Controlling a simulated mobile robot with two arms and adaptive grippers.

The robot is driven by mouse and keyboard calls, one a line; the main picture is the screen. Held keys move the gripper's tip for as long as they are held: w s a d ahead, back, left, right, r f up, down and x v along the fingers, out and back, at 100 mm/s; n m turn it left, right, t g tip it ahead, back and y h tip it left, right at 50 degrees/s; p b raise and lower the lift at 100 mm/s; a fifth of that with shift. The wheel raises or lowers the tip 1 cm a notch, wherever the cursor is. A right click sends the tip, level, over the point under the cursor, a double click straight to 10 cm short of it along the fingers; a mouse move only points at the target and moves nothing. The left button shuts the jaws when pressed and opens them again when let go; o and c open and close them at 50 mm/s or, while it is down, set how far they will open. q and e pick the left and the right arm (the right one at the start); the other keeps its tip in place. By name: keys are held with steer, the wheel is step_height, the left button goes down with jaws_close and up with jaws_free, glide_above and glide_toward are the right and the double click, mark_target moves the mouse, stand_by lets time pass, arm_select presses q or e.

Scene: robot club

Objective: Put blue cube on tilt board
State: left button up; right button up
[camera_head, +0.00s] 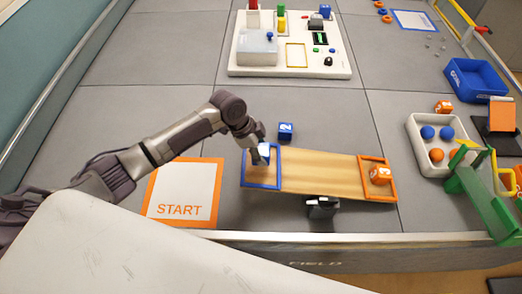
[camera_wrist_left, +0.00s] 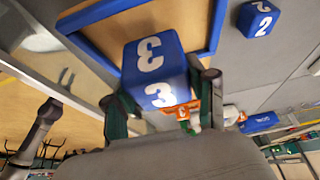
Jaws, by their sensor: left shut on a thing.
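My left gripper (camera_head: 262,154) is shut on a blue cube (camera_wrist_left: 156,72) marked 3, held between its fingers (camera_wrist_left: 165,95) in the left wrist view. In the head view the gripper is over the blue-framed left end of the wooden tilt board (camera_head: 318,172); the gripper hides much of the cube. I cannot tell whether the cube touches the board. The board's blue frame (camera_wrist_left: 217,25) shows behind the cube in the wrist view. An orange cube (camera_head: 380,175) sits in the orange frame at the right end. My right gripper is not in view.
Another blue cube (camera_head: 286,131), marked 2, lies on the grey floor just behind the board. The START square (camera_head: 182,194) is to the left. A white tray (camera_head: 413,130) with balls and a green ramp (camera_head: 478,195) stand right of the board.

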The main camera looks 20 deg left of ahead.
arm_select(q)
steer(key=shift+f, duration=0.1)
steer(key=shift+f+b, duration=0.5)
steer(key=shift+f, duration=0.3)
steer(key=o, duration=1.2)
steer(key=shift+o, duration=0.2)
steer(key=v, duration=1.2)
steer(key=shift+s+f, duration=0.1)
